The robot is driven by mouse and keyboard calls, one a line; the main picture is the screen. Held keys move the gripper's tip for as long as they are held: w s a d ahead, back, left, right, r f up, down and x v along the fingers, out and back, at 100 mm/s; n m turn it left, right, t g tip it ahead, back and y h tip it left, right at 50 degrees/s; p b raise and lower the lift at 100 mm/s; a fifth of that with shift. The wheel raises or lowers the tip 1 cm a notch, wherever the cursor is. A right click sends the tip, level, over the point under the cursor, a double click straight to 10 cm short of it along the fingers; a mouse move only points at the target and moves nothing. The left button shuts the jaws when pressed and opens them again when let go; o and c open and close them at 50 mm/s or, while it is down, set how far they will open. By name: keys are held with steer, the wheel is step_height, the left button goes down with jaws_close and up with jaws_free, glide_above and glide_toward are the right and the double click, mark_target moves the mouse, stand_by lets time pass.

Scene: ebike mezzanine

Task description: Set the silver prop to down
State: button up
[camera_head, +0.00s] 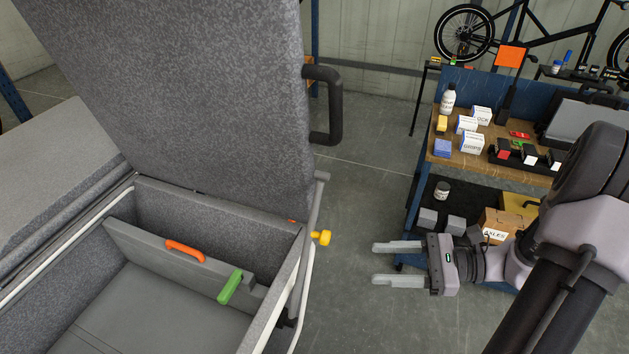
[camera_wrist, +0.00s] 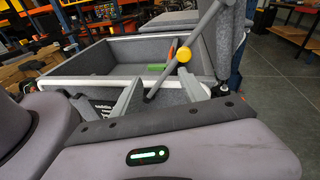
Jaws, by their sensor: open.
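The silver prop (camera_head: 317,205) stands steeply along the right edge of the raised grey lid (camera_head: 220,90), at the side of the open grey box (camera_head: 283,300). A yellow knob (camera_head: 321,237) sits on the prop. In the wrist view the silver prop (camera_wrist: 203,29) runs slanted from the box rim up toward the lid, with the yellow knob (camera_wrist: 184,54) partway along it. My gripper (camera_head: 384,263) is open and empty, to the right of the knob and apart from it, its fingers pointing left. The prop's lower end is partly hidden in the head view.
A black handle (camera_head: 334,105) sticks out from the lid's right side. The box holds a divider with an orange handle (camera_head: 186,250) and a green handle (camera_head: 230,286). A workbench (camera_head: 455,157) with bottles and small boxes stands at right. Floor between box and bench is clear.

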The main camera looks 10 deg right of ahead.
mark_target(329, 237)
steer(key=d+m+t, duration=0.3)
steer(key=d+t, duration=0.1)
steer(key=d, duration=0.1)
steer(key=shift+m, duration=0.3)
steer(key=x, duration=0.6)
steer(key=b+x, duration=0.1)
steer(key=x, duration=0.5)
steer(key=f+x, duration=0.1)
steer(key=x, duration=0.4)
steer(key=shift+w+a+f+b, duration=0.1)
steer(key=shift+a+f+b, duration=0.05)
steer(key=shift+a+b, duration=0.25)
jaws_close()
steer(key=shift+d, duration=0.1)
